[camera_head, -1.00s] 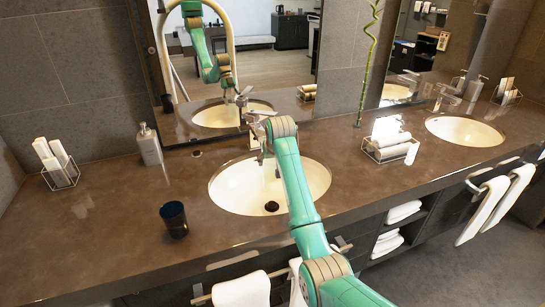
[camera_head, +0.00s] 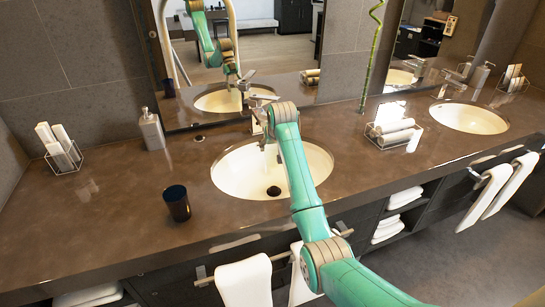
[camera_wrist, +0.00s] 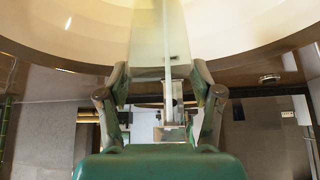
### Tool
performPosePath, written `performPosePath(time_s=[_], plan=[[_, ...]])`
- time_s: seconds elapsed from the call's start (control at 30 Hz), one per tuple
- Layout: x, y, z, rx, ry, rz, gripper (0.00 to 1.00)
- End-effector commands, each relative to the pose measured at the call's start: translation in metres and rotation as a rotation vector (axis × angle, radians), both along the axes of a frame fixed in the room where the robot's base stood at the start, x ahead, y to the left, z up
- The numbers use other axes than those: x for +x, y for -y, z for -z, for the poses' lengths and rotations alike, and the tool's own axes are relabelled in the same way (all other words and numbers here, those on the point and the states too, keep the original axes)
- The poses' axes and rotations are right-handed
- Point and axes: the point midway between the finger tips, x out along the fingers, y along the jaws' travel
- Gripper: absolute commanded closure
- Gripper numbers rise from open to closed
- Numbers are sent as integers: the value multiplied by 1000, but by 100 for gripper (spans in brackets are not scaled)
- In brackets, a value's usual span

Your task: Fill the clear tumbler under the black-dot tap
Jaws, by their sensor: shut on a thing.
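My gripper (camera_wrist: 160,92) is shut on the clear tumbler (camera_wrist: 148,38), with one finger on each side of it in the wrist view. It holds the tumbler over the white basin of the near sink (camera_head: 235,172). In the head view my arm hides most of the gripper and tumbler. The near tap (camera_head: 258,97) stands behind this basin, close to my gripper; its spout is partly covered. A tap-like metal part (camera_wrist: 172,95) shows between the fingers. A thin pale line runs along the tumbler; I cannot tell whether it is water. No black dot can be made out.
A dark blue tumbler (camera_head: 176,203) stands left of the near sink. A soap bottle (camera_head: 151,130) and a rack of rolled towels (camera_head: 62,152) are farther left. Another towel rack (camera_head: 393,135) stands between this sink and the right sink (camera_head: 468,117).

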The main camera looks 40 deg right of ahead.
Motion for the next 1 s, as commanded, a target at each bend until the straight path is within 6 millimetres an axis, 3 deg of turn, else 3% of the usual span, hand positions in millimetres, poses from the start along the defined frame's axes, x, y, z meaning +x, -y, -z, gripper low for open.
performPosePath(time_s=[1.0], plan=[[66, 19, -2, 0, 1, 0, 96]])
